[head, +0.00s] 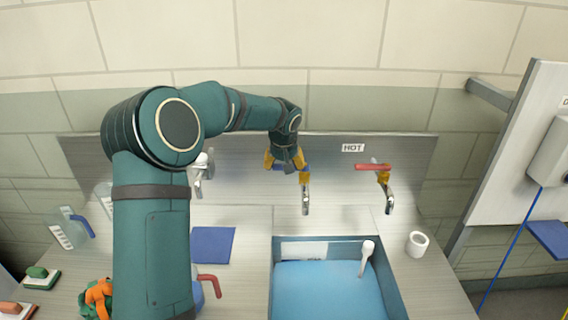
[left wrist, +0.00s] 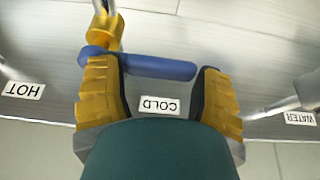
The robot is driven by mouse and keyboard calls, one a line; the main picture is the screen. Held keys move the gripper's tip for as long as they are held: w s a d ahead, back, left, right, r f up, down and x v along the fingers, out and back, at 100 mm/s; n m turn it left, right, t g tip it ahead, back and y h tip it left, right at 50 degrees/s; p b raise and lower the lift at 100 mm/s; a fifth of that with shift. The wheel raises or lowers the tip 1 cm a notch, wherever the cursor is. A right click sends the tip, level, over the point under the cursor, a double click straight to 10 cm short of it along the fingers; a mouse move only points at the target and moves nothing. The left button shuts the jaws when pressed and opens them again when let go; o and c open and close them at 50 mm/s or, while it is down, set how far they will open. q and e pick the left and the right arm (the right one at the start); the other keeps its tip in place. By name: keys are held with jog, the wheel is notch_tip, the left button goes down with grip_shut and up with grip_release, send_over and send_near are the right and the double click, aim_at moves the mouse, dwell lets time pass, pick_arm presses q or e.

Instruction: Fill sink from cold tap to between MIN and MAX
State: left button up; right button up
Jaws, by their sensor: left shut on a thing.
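My left gripper (head: 285,163) is at the cold tap (head: 305,195), behind the sink. The lever is mostly hidden in the head view. The sink (head: 396,280) has blue inside, seemingly water (head: 325,292); no stream shows under the spout. A white panel (head: 303,250) is on its back wall, with marks too small to read. A white upright piece (head: 367,250) stands at its back right. My right gripper is not in view.
The hot tap (head: 385,185) with a red lever (head: 372,167) is to the right. Another tap (head: 201,170) is to the left. A white cup (head: 417,243), a blue cloth (head: 212,245), a jug (head: 70,228) and a red-handled container (head: 209,285) are on the counter.

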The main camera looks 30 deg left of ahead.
pick_arm(q)
jog(key=shift+s+f, duration=0.15)
jog(key=shift+f, duration=0.25)
jog(key=o, duration=1.3)
jog(key=shift+w, duration=0.2)
jog(key=shift+r, duration=0.15)
jog(key=v, duration=1.1)
jog(key=shift+r, duration=0.4)
